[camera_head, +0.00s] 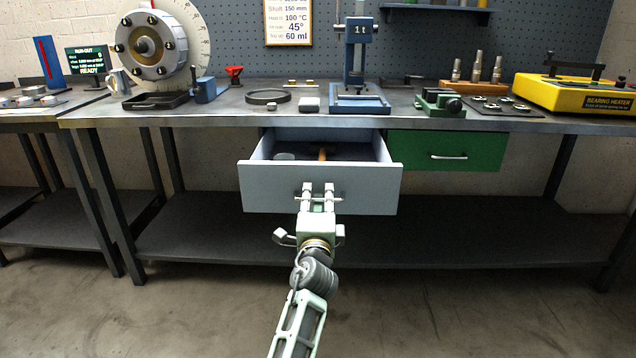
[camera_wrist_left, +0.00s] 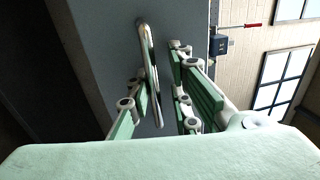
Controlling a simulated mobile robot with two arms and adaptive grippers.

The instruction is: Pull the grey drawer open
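The grey drawer (camera_head: 275,187) hangs under the bench top and stands pulled out, its inside visible from above. In the head view my left gripper (camera_head: 318,188) is at the middle of its front and covers the handle. In the left wrist view the metal drawer handle (camera_wrist_left: 149,62) lies between the two fingers of my left gripper (camera_wrist_left: 160,95). The fingers are apart, with a visible gap between the handle and the right-hand finger. The handle is closer to the left-hand finger; whether they touch is unclear. My right gripper is not in view.
Inside the drawer are a pale round item (camera_head: 285,156) and an orange-brown handle (camera_head: 322,154). A closed green drawer (camera_head: 420,150) sits to the right. The bench top (camera_head: 235,112) carries a blue press (camera_head: 360,70) and other tools. The floor in front is clear.

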